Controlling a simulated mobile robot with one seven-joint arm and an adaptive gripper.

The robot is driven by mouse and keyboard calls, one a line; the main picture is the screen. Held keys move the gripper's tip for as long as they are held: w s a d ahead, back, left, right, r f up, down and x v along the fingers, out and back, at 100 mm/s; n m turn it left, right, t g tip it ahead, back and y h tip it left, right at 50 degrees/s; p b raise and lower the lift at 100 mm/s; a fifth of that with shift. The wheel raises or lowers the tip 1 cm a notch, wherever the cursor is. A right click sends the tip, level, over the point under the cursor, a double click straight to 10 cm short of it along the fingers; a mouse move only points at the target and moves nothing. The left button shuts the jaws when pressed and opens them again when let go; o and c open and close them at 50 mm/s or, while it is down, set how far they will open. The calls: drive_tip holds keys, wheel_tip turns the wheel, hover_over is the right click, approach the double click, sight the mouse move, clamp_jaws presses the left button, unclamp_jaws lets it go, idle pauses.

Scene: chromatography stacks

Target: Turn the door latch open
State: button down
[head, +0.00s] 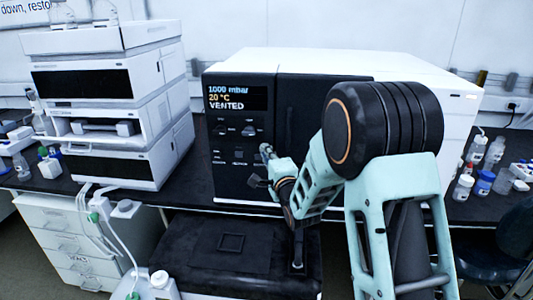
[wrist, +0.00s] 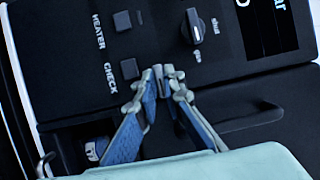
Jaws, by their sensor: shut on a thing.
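The instrument's black front panel (head: 235,190) has a lit display (head: 237,98) reading 1000 mbar, 20 °C and VENTED. A dark door section (head: 300,115) is right of it, partly hidden by my arm. My gripper (head: 266,152) is at the panel's right side. In the wrist view its fingertips (wrist: 162,80) are closed together on a small grey piece, which seems to be the door latch; the fingers hide most of it. A round knob (wrist: 195,28) is just above the fingertips, apart from them.
HEATER (wrist: 122,21) and CHECK (wrist: 129,69) buttons are close to the fingers. A dark bar-like handle (wrist: 240,122) lies right of them. A stacked white instrument (head: 105,120) stands to the left. Bottles (head: 485,180) stand on the bench at right.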

drive_tip(key=shift+r+n, duration=0.15)
drive_tip(key=shift+n, duration=0.15)
drive_tip(key=n+g+h+p, duration=0.1)
drive_tip(key=n+h+p, duration=0.1)
drive_tip(key=n+p, duration=0.1)
drive_tip(key=r+n+g+h+p, duration=0.1)
drive_tip(key=n+h+p, duration=0.1)
drive_tip(key=n+p, duration=0.2)
drive_tip(key=a+n+g+h+p, duration=0.1)
drive_tip(key=n+h+p, duration=0.1)
drive_tip(key=n+p, duration=0.2)
drive_tip(key=shift+w+r+n+h, duration=0.15)
drive_tip(key=shift+n+h, duration=0.25)
drive_tip(key=shift+n, duration=0.4)
idle(0.6)
drive_tip(key=c, duration=2)
unclamp_jaws()
drive_tip(key=shift+f, duration=0.2)
drive_tip(key=shift+c, duration=0.2)
